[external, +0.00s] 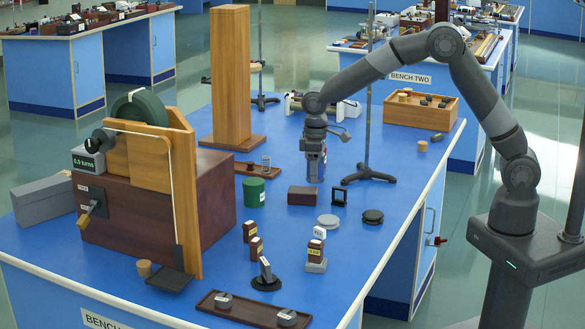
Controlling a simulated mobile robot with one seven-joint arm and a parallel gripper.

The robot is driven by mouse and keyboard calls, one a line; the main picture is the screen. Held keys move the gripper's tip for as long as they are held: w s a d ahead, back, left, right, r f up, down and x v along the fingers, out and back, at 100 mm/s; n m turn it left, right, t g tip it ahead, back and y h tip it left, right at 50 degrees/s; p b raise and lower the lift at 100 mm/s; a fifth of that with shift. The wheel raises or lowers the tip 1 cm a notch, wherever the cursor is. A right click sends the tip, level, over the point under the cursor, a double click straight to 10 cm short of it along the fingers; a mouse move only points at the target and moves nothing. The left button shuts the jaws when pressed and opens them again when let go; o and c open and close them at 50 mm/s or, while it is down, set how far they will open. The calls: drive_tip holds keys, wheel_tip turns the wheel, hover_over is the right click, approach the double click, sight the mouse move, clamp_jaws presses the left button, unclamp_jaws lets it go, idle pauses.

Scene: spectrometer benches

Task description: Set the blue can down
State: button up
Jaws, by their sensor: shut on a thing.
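My gripper (313,147) points down over the middle of the blue bench top (375,232). The can's upper part is partly hidden by the gripper. The can's lower end is close to the bench top, and I cannot tell whether it touches.
A small dark brown box (303,195) is just in front of the can. A black-framed piece (340,196) and a stand with a tall rod (368,174) are to the right. A green cylinder (254,192) is to the left. Clear bench lies right of the stand.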

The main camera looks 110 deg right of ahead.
hover_over(294, 228)
wheel_tip(294, 228, down, 6)
drive_tip(key=shift+a+f, duration=0.1)
drive_tip(key=shift+f, duration=2.15)
drive_tip(key=shift+f, duration=0.2)
drive_tip(key=o, duration=1.1)
drive_tip(key=shift+c, duration=0.2)
